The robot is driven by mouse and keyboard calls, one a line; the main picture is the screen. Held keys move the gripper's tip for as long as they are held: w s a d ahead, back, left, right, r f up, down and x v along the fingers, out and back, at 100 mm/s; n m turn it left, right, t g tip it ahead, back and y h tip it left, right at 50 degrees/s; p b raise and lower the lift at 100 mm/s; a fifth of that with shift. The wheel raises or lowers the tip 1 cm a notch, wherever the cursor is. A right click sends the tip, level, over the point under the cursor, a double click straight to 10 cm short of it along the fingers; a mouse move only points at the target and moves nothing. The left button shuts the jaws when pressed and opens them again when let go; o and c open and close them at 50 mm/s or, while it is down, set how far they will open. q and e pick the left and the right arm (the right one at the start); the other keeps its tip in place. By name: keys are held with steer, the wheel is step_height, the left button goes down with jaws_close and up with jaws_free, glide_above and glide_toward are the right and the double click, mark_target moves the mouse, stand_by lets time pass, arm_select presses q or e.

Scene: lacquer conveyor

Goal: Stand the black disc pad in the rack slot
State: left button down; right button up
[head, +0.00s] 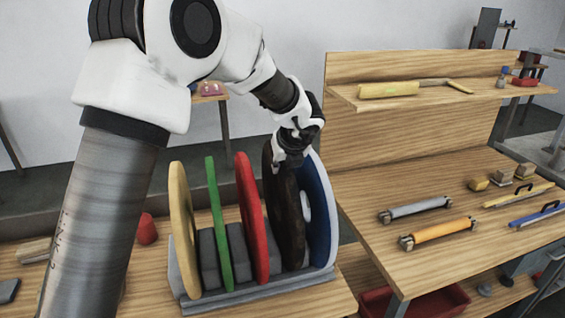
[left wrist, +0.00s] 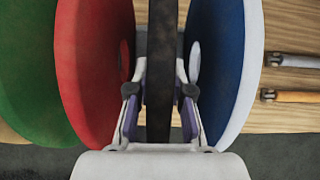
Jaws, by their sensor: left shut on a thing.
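The black disc pad (head: 283,215) stands upright in the grey rack (head: 262,293), between the red disc (head: 251,220) and the blue disc with a white side (head: 318,215). My left gripper (head: 290,155) is shut on the black disc's upper edge. In the left wrist view the black disc (left wrist: 161,70) shows edge-on between the two fingers of my left gripper (left wrist: 160,92). Whether its lower edge rests on the slot floor is hidden. My right gripper is not in view.
A yellow disc (head: 183,230) and a green disc (head: 218,225) stand in the rack further left. A red cone-like piece (head: 147,229) is on the table at left. The right bench holds a grey bar (head: 416,208) and an orange bar (head: 438,234). A shelf board (head: 440,95) rises behind.

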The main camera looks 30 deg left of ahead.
arm_select(q)
steer(key=shift+w+a+f, duration=0.1)
steer(key=shift+f, duration=0.15)
steer(key=c, duration=1)
jaws_free()
steer(key=shift+r, duration=0.1)
steer(key=shift+o, duration=0.2)
steer(key=v, duration=1.2)
